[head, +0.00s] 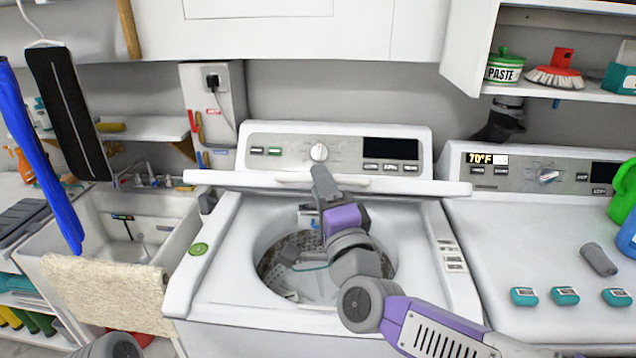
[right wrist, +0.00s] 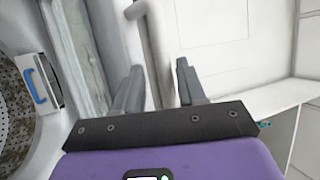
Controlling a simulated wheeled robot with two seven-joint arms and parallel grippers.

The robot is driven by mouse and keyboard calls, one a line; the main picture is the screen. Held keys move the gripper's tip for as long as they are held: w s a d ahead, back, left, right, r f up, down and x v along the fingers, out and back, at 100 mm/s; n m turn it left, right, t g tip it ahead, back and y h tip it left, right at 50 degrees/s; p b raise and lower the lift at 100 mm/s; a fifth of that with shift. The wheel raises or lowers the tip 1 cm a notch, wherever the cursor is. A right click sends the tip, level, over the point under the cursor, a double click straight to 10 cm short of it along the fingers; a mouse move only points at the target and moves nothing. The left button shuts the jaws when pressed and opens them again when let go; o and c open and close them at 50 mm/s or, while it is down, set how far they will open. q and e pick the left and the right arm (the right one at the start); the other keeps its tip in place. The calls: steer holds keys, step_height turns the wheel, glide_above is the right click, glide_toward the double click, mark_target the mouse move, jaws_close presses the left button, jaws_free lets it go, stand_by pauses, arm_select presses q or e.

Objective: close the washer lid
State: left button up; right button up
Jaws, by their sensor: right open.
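The white washer (head: 195,282) stands in the middle of the head view with its round tub (head: 305,280) uncovered. Its white lid (head: 420,186) is raised and shows nearly edge-on as a wide band below the control panel. My right gripper (head: 322,180) is over the tub, with its fingers up at the middle of the lid's front edge. My left gripper is out of view.
A second white machine (head: 500,235) is at the right, with several teal boxes (head: 565,296) and a grey object (head: 598,260) on top. A sink (head: 175,225) with a cream towel (head: 105,290) is at the left. White cabinets (head: 290,25) hang above.

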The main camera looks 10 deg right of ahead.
steer(key=s+d+f, duration=0.1)
steer(key=s+f, duration=0.2)
steer(key=s, duration=0.2)
steer(key=shift+d+f, duration=0.25)
stand_by(0.3)
steer(key=shift+s, duration=0.1)
